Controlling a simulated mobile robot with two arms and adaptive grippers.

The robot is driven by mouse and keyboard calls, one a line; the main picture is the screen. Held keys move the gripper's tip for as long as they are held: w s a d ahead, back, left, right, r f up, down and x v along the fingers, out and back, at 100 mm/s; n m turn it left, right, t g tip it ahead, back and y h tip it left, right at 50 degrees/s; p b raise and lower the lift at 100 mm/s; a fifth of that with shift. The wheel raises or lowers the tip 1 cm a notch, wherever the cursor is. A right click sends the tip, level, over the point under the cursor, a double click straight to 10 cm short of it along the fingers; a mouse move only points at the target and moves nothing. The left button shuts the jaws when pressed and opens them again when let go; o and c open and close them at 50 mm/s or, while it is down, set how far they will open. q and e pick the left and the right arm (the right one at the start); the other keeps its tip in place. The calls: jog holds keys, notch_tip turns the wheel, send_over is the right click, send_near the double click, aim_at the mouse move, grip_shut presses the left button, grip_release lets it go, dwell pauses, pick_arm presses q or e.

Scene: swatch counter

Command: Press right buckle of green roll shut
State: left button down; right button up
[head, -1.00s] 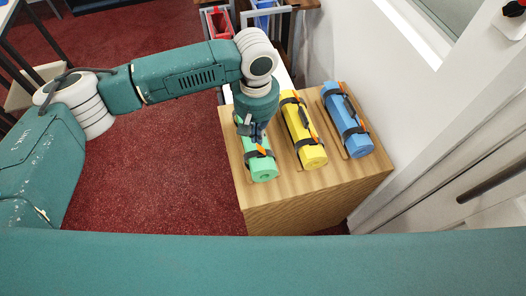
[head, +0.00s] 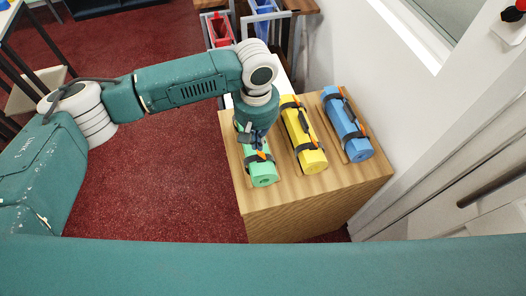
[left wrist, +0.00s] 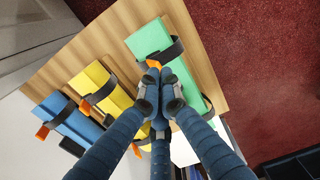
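The green roll (head: 264,174) lies at the left of the wooden counter top. In the left wrist view the green roll (left wrist: 150,38) has a dark strap (left wrist: 172,52) near one end, with an orange buckle piece (left wrist: 153,64) at its edge; the buckle piece also shows in the head view (head: 257,157). Another dark strap (left wrist: 209,112) is partly hidden by a finger. My left gripper (left wrist: 158,100) points down over the roll, its blue fingers drawn together and nothing visible between them. Its tips are very near the orange piece; I cannot tell whether they touch. My right gripper is out of view.
A yellow roll (head: 304,135) and a blue roll (head: 346,127), each with dark straps and orange pieces, lie to the right on the wooden counter (head: 300,205). A white wall stands close on the right. Red (head: 219,28) and blue bins are behind.

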aim_at(256, 159)
pick_arm(q)
jog(key=shift+f, duration=0.15)
dwell(0.5)
jog(key=shift+f, duration=0.8)
jog(key=shift+a+f, duration=0.2)
jog(key=shift+f, duration=0.7)
jog(key=shift+a+f, duration=0.15)
jog(key=shift+f, duration=0.7)
jog(key=shift+r, duration=0.1)
notch_tip(256, 159, up, 8)
jog(key=p, duration=0.9)
